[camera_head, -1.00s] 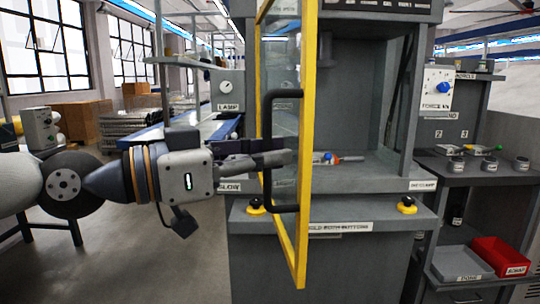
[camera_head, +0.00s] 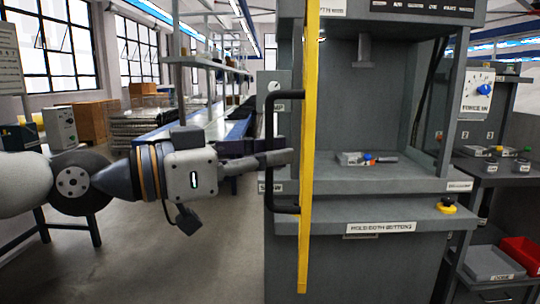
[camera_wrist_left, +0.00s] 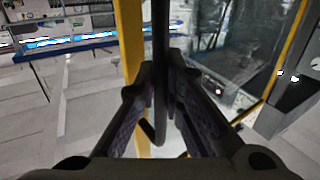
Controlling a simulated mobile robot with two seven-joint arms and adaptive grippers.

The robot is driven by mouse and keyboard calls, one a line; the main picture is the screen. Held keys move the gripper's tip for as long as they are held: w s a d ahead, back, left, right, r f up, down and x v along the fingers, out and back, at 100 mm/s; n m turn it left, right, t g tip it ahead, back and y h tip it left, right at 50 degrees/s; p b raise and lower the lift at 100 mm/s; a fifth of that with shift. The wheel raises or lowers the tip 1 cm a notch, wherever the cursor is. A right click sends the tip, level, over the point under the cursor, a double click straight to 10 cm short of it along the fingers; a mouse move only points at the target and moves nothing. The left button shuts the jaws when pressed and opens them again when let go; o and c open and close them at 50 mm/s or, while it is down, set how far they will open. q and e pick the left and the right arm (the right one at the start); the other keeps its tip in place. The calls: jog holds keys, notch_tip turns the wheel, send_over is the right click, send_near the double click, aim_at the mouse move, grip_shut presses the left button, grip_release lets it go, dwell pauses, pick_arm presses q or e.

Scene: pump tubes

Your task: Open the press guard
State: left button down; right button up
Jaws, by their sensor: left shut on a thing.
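The press guard (camera_head: 311,110) is a tall yellow-framed panel. In the head view it stands almost edge-on, out in front of the press (camera_head: 362,85), whose work space shows open to its right. Its black bar handle (camera_head: 269,120) is on the left side of the frame. My left gripper (camera_head: 278,157) comes in from the left and is shut on the upright bar. In the left wrist view the handle (camera_wrist_left: 161,35) runs between the fingers (camera_wrist_left: 160,85), with the yellow frame (camera_wrist_left: 131,45) just left of it. My right gripper is not in view.
A small part with blue and red pieces (camera_head: 367,159) lies on the press bed. A yellow-based button (camera_head: 446,206) sits on the front ledge. A side bench at right holds a red bin (camera_head: 521,254) and a grey tray (camera_head: 488,264).

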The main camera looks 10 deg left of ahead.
pick_arm(q)
jog(key=shift+a+f, duration=0.1)
jog(key=shift+a, duration=0.05)
dwell(0.3)
jog(key=c, duration=1.7)
grip_release()
jog(key=v, duration=1.2)
